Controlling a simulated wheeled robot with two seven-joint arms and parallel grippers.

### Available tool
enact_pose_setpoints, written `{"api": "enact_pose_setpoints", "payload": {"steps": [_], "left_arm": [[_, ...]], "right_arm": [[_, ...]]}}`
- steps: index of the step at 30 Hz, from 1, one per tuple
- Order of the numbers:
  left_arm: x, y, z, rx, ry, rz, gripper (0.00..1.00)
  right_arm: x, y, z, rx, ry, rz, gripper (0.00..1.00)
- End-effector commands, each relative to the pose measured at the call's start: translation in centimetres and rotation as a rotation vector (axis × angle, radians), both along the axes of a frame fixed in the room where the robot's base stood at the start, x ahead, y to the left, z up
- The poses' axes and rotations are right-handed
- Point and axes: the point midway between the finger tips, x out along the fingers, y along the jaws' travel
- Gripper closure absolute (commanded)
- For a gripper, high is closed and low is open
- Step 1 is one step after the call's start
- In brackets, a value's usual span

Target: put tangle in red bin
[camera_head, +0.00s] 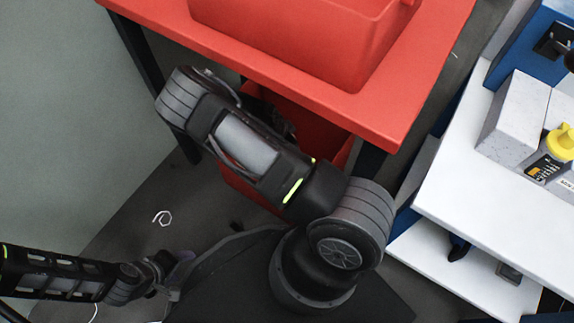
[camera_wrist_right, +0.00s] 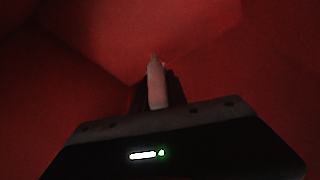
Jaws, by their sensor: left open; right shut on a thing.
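In the wrist view, red walls of a bin (camera_wrist_right: 90,45) surround my right gripper (camera_wrist_right: 157,72). The gripper is shut on a pale, narrow thing (camera_wrist_right: 157,88), perhaps the tangle; the dim light hides its full shape. In the head view, a red bin (camera_head: 240,185) stands under the red table, partly hidden by my right arm, which reaches down over it. My right gripper is hidden there. Another red bin (camera_head: 300,45) sits on the table top. My left gripper (camera_head: 168,272) is open and empty, low at the lower left. A small white curl of strand (camera_head: 162,217) lies on the floor.
The red table (camera_head: 400,105) with dark legs is at the top. Dark floor (camera_head: 130,240) is mostly clear on the left, beside a grey wall.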

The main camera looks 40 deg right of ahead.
Motion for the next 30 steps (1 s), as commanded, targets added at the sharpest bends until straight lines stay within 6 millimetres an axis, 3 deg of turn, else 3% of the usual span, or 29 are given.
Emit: {"api": "enact_pose_setpoints", "payload": {"steps": [3,7,18,26,30], "left_arm": [[0.2,0.0,-1.6,0.001,-0.005,0.002,0.39],[0.4,-0.1,-2.5,0.002,-0.01,0.005,0.39],[0.4,-0.1,-2.5,0.002,-0.012,0.005,0.39],[0.7,0.0,-4.2,0.002,-0.016,0.008,0.39],[0.7,0.0,-4.1,0.001,-0.016,0.009,0.39]], "right_arm": [[-0.1,0.0,-2.9,-0.001,0.002,0.0,1.0],[0.0,0.0,-4.7,0.0,0.001,0.001,1.0],[0.0,0.0,-5.1,0.001,0.0,0.0,1.0],[0.0,0.0,-8.5,0.0,0.001,0.001,1.0],[0.0,0.0,-8.8,0.001,0.0,0.001,1.0]]}}
